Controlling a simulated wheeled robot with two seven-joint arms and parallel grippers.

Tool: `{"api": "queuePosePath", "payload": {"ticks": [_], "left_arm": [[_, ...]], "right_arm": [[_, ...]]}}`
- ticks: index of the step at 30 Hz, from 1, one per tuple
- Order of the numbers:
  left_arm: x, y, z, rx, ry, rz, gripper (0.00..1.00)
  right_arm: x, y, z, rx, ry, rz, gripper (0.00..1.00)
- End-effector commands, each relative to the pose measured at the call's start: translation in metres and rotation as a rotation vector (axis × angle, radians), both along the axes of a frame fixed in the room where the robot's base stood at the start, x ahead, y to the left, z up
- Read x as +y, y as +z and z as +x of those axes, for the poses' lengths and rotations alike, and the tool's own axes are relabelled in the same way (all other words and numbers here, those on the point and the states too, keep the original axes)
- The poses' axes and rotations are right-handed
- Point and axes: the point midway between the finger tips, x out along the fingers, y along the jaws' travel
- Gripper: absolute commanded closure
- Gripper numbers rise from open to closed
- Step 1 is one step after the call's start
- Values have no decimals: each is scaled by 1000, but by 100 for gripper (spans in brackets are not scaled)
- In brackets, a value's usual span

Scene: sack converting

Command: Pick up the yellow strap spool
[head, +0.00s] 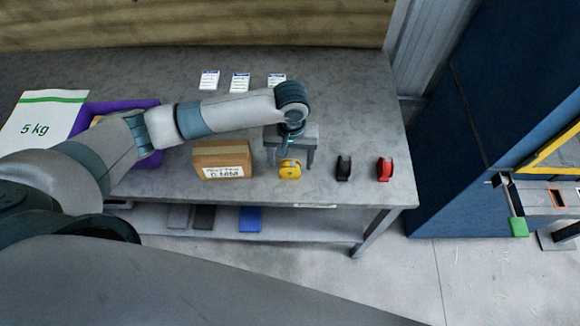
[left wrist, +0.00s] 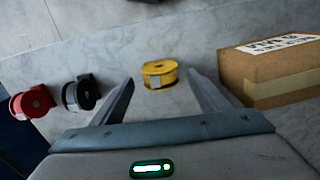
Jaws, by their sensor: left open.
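The yellow strap spool (head: 290,169) sits on the grey workbench (head: 325,195) near its front edge. In the left wrist view the yellow spool (left wrist: 160,74) lies ahead, between the lines of the two fingers. My left gripper (head: 291,158) reaches over the bench from the left and is at the spool in the head view. In the left wrist view its fingers (left wrist: 160,90) are spread wide, with no contact with the spool visible. Whether the fingertips are above or beside the spool is hard to tell. My right gripper is not in view.
A cardboard box (head: 222,160) stands left of the spool. A black spool (head: 344,168) and a red spool (head: 385,169) stand to its right. A purple bin (head: 150,160) and a 5 kg sack (head: 42,122) are at the left. Several white cards lie behind.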

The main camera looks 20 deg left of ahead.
Motion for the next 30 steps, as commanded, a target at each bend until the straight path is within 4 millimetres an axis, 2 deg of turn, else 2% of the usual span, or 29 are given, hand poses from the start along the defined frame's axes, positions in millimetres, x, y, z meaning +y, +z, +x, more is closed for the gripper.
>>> {"api": "queuePosePath", "payload": {"ticks": [1,8,22,23,28,30], "left_arm": [[3,-3,1,3,2,2,31],[2,-26,1,0,0,1,31],[2,-28,1,-1,0,0,31],[2,-28,1,-1,0,0,34],[2,-28,1,-1,0,0,74],[2,-27,2,-1,0,0,76]], "right_arm": [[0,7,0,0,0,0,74],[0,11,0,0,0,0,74],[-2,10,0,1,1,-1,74],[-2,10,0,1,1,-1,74],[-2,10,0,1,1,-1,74],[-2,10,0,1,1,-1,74]]}}
